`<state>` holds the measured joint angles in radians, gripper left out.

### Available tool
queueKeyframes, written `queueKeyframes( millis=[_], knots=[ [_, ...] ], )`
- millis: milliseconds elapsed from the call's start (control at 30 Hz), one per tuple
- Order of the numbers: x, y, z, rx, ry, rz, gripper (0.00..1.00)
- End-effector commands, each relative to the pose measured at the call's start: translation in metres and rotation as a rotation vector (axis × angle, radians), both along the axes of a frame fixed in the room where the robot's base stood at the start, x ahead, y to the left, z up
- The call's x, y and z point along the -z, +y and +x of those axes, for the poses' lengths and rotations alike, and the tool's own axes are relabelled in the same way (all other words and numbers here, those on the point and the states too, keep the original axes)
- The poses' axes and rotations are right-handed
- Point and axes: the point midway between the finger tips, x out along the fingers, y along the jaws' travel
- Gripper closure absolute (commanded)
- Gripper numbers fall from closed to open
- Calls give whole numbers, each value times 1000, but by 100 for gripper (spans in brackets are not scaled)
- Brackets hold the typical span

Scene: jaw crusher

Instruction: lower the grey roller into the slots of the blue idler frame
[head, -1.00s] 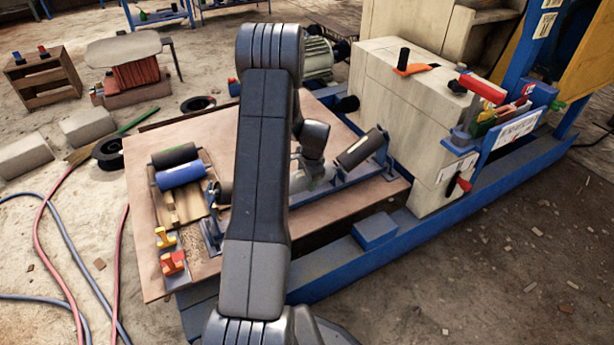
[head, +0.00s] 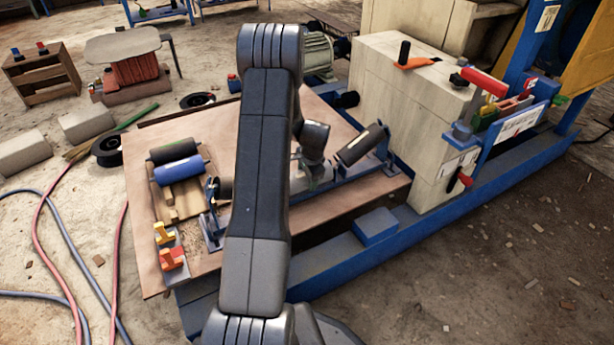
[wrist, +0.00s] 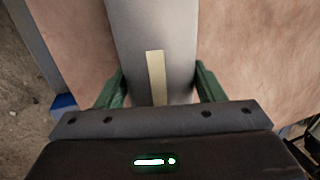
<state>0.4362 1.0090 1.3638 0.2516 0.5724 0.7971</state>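The grey roller (wrist: 155,40) lies lengthwise in the wrist view, with a pale yellow strip on it. My gripper (wrist: 160,88) has its green fingers against both sides of the roller. In the head view only part of the grey roller (head: 325,175) shows beside my arm, which hides the rest and the fingertips. The blue idler frame (head: 352,187) stands on the brown board, with a tilted dark roller (head: 360,145) at its right end and another dark roller at its left. The roller is over the frame's middle; whether its ends touch the slots is hidden.
A black roller (head: 173,153) and a blue roller (head: 179,171) lie on a wooden rack at the board's left. Yellow and red blocks (head: 172,258) stand near the front left. The pale crusher body (head: 410,110) rises on the right.

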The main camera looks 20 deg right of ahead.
Motion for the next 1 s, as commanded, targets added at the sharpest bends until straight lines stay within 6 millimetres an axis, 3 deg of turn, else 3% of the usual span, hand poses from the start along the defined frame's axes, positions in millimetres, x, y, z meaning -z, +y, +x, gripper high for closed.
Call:
queueKeyframes(
  millis=[33, 133, 467, 667, 1000],
  knots=[
    [-2, 0, 1, 0, -3, -2, 30],
    [-1, 0, 1, -1, -2, -1, 12],
    [-3, 0, -1, 0, 1, 1, 12],
    [-34, -2, -7, 1, -2, -1, 12],
    [-108, -4, -26, 0, -3, -2, 12]
  ],
)
